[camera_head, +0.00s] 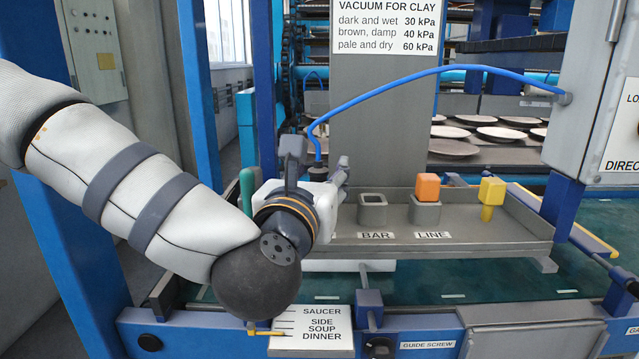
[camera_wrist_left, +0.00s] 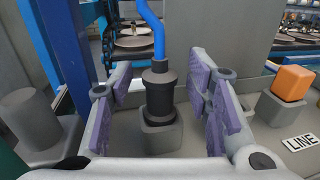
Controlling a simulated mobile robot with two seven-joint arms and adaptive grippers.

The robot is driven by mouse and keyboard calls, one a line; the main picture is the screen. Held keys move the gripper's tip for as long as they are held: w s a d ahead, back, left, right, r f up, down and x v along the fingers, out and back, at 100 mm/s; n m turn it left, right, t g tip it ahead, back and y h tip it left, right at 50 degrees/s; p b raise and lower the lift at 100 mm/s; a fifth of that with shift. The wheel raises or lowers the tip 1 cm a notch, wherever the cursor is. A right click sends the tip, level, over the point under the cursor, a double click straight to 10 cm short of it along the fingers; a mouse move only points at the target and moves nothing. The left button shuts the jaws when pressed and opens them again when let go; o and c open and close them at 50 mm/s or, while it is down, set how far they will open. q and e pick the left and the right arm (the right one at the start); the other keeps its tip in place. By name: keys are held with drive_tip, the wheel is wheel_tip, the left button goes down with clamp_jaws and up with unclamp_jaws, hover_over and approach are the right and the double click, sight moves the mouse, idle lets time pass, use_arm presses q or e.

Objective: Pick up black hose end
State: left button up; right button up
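The black hose end (camera_wrist_left: 158,95) stands upright in a grey square socket (camera_wrist_left: 160,138) in the left wrist view, with the blue hose (camera_wrist_left: 156,30) rising from its top. In the head view the blue hose (camera_head: 400,80) arches from the grey box at right and drops to the dark top of the hose end (camera_head: 318,170); its lower part is hidden by my gripper. My left gripper (camera_head: 319,163) is open, its purple-padded fingers (camera_wrist_left: 160,85) on either side of the hose end, with visible gaps on both sides. My right gripper is not in view.
A grey tray (camera_head: 470,235) holds an empty socket labelled BAR (camera_head: 372,208), an orange block (camera_head: 427,187) in the LINE socket (camera_head: 425,212) and a yellow piece (camera_head: 491,195). A green knob (camera_head: 246,190) is left of my gripper. Plates (camera_head: 500,133) lie behind.

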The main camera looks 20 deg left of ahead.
use_arm(q)
drive_tip(key=shift+w+f, duration=0.1)
drive_tip(key=shift+w, duration=0.05)
clamp_jaws()
